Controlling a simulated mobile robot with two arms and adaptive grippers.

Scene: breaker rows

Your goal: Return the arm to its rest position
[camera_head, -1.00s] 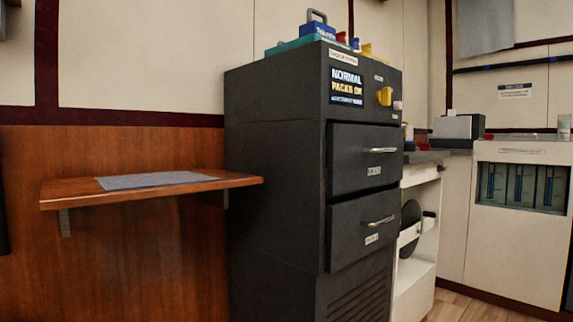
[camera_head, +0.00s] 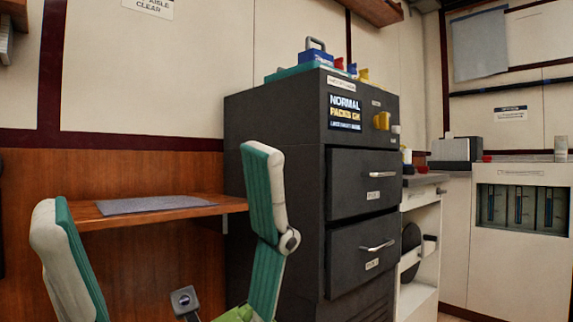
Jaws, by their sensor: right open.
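My right gripper (camera_head: 156,180) shows large and close in the head view, rising from the bottom edge. Its two white fingers with green inner faces stand wide apart, pointing up. Nothing is held between them. The left finger is cut off by the bottom edge; the other finger overlaps the side of the dark cabinet in the picture. A small dark piece shows low between the fingers; I cannot tell what it is. The rest of the arm is out of view. My left gripper is not in view.
A wooden shelf (camera_head: 225,203) with a grey mat (camera_head: 160,204) shows behind the fingers. A tall dark cabinet (camera_head: 270,125) with two shut drawers stands at centre, with a teal tray (camera_head: 285,73) and small items on top. A white counter unit (camera_head: 480,260) stands at right.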

